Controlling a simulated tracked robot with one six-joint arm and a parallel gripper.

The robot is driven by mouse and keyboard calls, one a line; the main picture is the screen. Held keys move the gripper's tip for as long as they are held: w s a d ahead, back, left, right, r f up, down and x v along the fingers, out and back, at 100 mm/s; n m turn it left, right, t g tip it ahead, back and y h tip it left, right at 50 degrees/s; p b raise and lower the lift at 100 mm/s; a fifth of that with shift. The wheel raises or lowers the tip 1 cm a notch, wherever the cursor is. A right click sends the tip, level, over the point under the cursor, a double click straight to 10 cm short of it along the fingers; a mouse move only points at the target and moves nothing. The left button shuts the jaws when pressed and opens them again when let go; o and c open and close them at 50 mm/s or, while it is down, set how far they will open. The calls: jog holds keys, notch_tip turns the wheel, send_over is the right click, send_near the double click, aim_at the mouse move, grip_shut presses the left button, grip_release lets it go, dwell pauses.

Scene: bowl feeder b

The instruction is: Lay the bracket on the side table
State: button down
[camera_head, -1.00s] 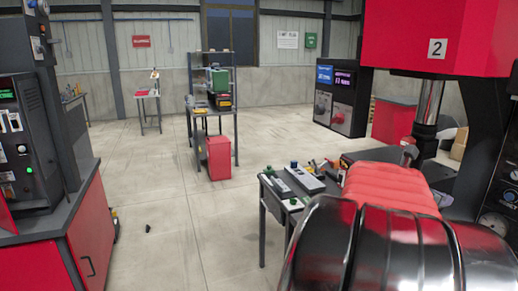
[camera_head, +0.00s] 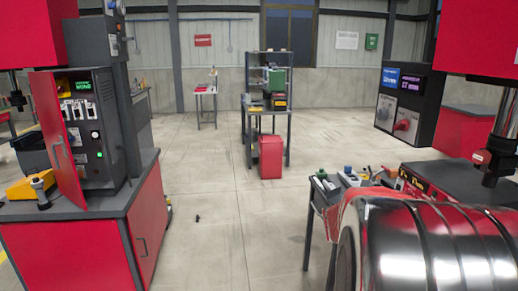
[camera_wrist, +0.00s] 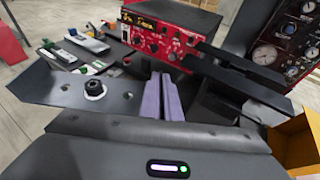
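My gripper (camera_wrist: 163,100) shows in the wrist view beyond its dark housing. Two narrow lavender strips lie side by side at its middle; I cannot tell whether they are finger pads or a held piece. No bracket can be made out for sure in either view. A small dark table (camera_head: 308,215) stands at the right in the head view, partly hidden by my arm. Grey devices and small tools lie on it. In the wrist view, grey devices (camera_wrist: 86,39) lie beyond the gripper at the upper left. The head view does not show the gripper.
A red cabinet (camera_head: 85,250) with a control unit (camera_head: 95,130) stands at the left. A shelf rack (camera_head: 288,130) and a red bin (camera_head: 270,157) stand farther back, with another small table (camera_head: 206,90) behind. The floor (camera_head: 215,215) between is mostly clear; a small dark object lies there.

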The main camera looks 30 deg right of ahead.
jog(key=w+a+f+n+t+y, duration=0.1)
jog(key=w+a+f+n+t, duration=0.25)
jog(key=w+a, duration=0.6)
jog(key=w+a+f+n+t+y, duration=0.25)
jog(key=w+a+f+t, duration=0.2)
jog(key=w+a, duration=0.55)
jog(key=w+a+f+n+t+y, duration=0.1)
jog(key=a+f+n+y, duration=0.1)
jog(key=a, duration=0.8)
jog(key=w+a+f+n+t+y, duration=0.2)
jog(key=a+n, duration=0.1)
jog(key=a, duration=0.8)
jog(key=w+a+f+n+t+y, duration=0.1)
jog(key=w+a+f+n+y, duration=0.1)
jog(key=a, duration=0.8)
jog(key=shift+w+a+f+n, duration=0.25)
jog(key=shift+f+n, duration=0.15)
jog(key=shift+f, duration=0.2)
jog(key=shift+y, duration=0.25)
jog(key=f, duration=0.2)
jog(key=s+f, duration=0.1)
jog(key=f, duration=0.2)
jog(key=shift+s+f, duration=0.1)
jog(key=shift+s, duration=0.1)
jog(key=shift+w, duration=0.15)
